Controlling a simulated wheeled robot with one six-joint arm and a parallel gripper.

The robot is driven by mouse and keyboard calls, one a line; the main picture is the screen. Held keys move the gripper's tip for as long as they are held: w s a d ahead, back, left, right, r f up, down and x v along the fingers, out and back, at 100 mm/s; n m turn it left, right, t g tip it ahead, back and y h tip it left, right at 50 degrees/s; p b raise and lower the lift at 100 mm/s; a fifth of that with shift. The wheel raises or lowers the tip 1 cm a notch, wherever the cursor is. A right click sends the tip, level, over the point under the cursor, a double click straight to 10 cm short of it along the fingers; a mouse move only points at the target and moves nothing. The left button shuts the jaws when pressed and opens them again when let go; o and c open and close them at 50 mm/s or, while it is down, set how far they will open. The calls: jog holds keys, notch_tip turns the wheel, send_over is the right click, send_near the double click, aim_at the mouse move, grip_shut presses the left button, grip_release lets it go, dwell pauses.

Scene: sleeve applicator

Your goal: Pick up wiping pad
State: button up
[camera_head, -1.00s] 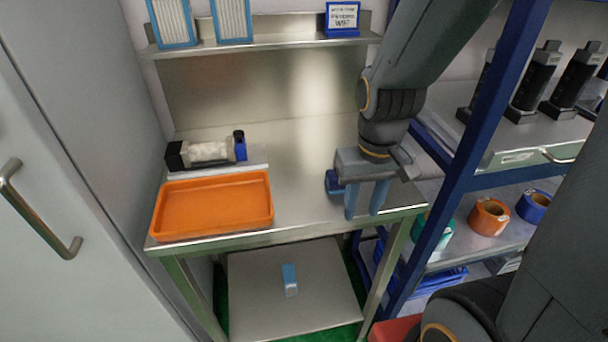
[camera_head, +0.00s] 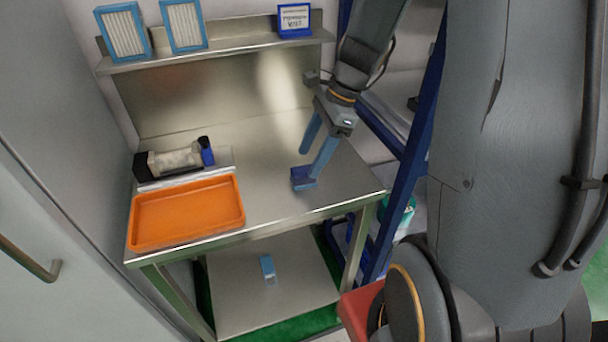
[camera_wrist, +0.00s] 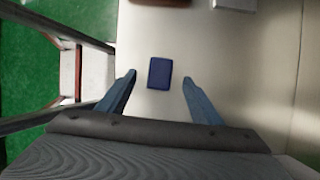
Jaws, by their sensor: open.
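The wiping pad looks like a small dark blue block (camera_head: 303,180) lying on the steel tabletop, right of the orange tray. In the wrist view the pad (camera_wrist: 159,73) is a blue rectangle lying between and slightly beyond the two fingertips. My gripper (camera_head: 310,163) is open and points down over the table, with one finger close to the pad in the head view and partly in front of it. In the wrist view my gripper (camera_wrist: 158,84) has a finger on each side with a gap to the pad. I cannot tell the exact height above the table.
An orange tray (camera_head: 187,213) and a black-and-white bottle-like device (camera_head: 175,160) stand at the left of the table (camera_head: 270,150). A shelf (camera_head: 215,52) with framed panels is above. A blue rack post (camera_head: 415,150) stands at the right. A light-blue object (camera_head: 268,268) lies on the lower shelf.

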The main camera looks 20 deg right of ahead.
aim_at(304, 170)
jog(key=shift+p+x, duration=0.75)
jog(key=shift+x, duration=2.15)
jog(key=shift+d, duration=0.1)
jog(key=shift+c, duration=0.4)
jog(key=c, duration=1.1)
